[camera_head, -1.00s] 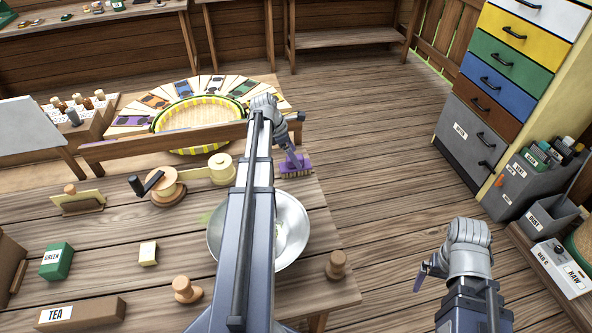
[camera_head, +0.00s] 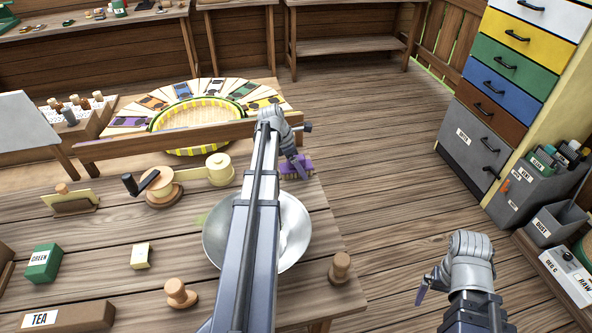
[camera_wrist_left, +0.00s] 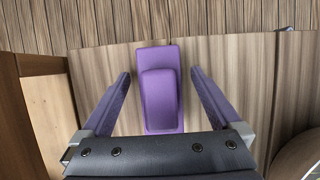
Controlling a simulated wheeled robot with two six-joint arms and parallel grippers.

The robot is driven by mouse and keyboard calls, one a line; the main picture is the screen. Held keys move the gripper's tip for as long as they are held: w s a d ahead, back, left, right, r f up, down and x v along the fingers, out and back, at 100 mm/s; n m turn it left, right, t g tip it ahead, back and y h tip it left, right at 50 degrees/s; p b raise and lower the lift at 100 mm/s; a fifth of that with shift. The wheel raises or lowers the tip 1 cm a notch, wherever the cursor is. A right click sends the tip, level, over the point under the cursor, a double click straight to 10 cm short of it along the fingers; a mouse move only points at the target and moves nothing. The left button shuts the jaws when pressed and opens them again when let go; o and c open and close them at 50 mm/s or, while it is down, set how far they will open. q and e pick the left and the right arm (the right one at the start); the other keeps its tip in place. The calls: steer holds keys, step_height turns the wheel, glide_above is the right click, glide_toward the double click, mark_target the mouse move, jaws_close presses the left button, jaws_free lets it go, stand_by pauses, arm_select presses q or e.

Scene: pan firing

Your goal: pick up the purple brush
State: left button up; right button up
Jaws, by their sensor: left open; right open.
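The purple brush (camera_head: 297,167) lies on the wooden table near its right edge, just behind the metal bowl. In the left wrist view the brush (camera_wrist_left: 160,92) sits between the two fingers, with gaps on both sides. My left gripper (camera_wrist_left: 163,85) is open around it and does not appear to touch it. In the head view the left arm reaches over the bowl, and its gripper (camera_head: 300,165) points down at the brush, partly covering it. My right gripper (camera_head: 422,292) hangs over the floor at the right, away from the table.
A metal bowl (camera_head: 292,232) sits partly under my left arm. A wooden rail (camera_head: 180,140) and a yellow-rimmed basket (camera_head: 240,116) stand behind the brush. Wooden knobs (camera_head: 341,266) and a green box (camera_head: 44,263) are on the table. Drawers (camera_head: 470,135) stand at the right.

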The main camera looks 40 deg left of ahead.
mark_target(300, 157)
arm_select(q)
jaws_close()
stand_by(0.6)
steer(key=shift+r, duration=0.1)
step_height(300, 157, up, 10)
steer(key=p, duration=1)
steer(key=c, duration=0.7)
jaws_free()
steer(key=c, duration=0.6)
